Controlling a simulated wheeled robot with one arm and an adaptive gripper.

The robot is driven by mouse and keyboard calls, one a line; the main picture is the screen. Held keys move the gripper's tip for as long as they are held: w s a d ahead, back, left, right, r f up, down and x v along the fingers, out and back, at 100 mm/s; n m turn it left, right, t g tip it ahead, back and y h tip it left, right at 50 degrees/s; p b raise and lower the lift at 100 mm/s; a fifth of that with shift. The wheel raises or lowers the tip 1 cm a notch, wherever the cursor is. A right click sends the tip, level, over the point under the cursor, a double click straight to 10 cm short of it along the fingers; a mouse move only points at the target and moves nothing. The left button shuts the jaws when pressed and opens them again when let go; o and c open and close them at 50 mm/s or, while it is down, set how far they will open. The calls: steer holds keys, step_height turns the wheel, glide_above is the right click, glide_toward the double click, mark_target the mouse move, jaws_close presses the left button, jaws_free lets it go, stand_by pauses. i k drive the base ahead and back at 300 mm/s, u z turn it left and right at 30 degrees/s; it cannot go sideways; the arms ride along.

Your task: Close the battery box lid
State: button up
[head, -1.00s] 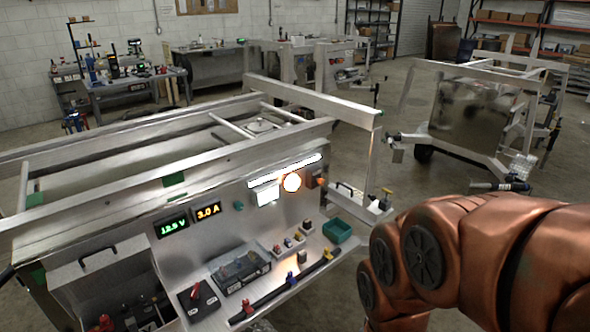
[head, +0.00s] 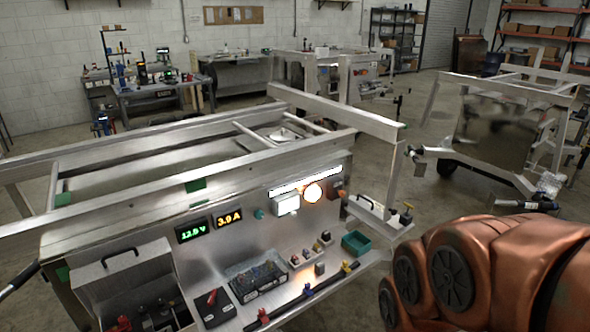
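The battery box (head: 185,316) is at the lower left of the head view, at the near left end of the aluminium trailer. Its metal lid (head: 125,272) stands raised and tilted back, with a black handle (head: 118,256) near its top edge. The box is open, and dark parts with a red piece show inside; its bottom is cut off by the frame edge. My copper-coloured arm fills the lower right, well apart from the lid. My gripper is outside the frame.
Lit displays (head: 228,218) are on the panel above. Another trailer (head: 495,135) stands at the right, with bare floor between.

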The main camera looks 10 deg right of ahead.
mark_target(128, 275)
steer(key=u, duration=3.15)
steer(key=i, duration=0.7)
steer(key=z, duration=1)
